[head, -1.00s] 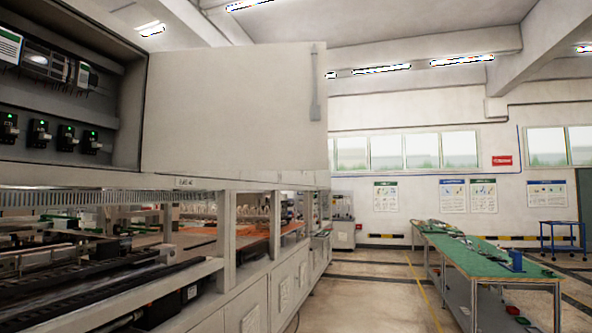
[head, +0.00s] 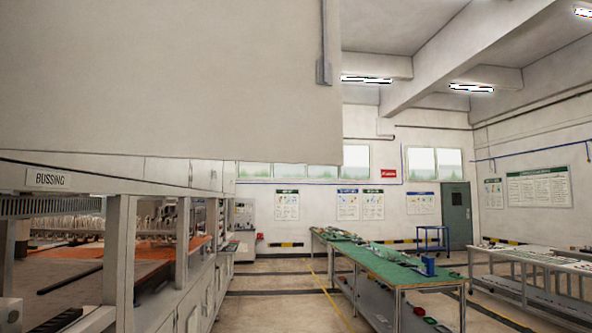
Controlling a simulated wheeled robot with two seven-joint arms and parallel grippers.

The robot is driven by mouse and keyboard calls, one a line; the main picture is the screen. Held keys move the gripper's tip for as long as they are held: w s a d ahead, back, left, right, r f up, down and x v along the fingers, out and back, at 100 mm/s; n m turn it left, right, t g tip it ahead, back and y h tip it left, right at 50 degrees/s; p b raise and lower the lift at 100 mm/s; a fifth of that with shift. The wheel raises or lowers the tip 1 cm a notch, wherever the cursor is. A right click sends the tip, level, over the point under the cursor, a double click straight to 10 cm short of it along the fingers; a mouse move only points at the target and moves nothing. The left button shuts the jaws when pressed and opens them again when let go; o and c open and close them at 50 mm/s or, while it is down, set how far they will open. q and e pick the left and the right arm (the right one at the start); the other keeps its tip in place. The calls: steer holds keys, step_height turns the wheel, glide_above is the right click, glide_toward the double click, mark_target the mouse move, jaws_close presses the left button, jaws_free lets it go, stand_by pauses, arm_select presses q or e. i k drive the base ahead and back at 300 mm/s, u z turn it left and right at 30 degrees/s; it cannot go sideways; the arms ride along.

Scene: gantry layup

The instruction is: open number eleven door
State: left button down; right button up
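A large pale cabinet door (head: 165,75) stands swung open and fills the upper left of the head view. A grey vertical handle strip (head: 325,55) runs along its right edge. No number shows on this door, so I cannot tell whether it is door eleven. Closed pale cabinet fronts (head: 165,172) show below and behind it. Neither of my grippers is in view.
A machine line with a BUSSING label (head: 47,179) runs along the left, with lower cabinets (head: 197,300). A green-topped table (head: 385,262) stands right of centre, and a pale table (head: 540,270) at the far right. Open floor (head: 280,300) lies between machine and green table.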

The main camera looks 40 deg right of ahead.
mark_target(220, 80)
steer(key=z, duration=0.85)
steer(key=i, duration=1.15)
steer(key=z, duration=1.15)
steer(key=i, duration=0.25)
steer(key=z, duration=0.25)
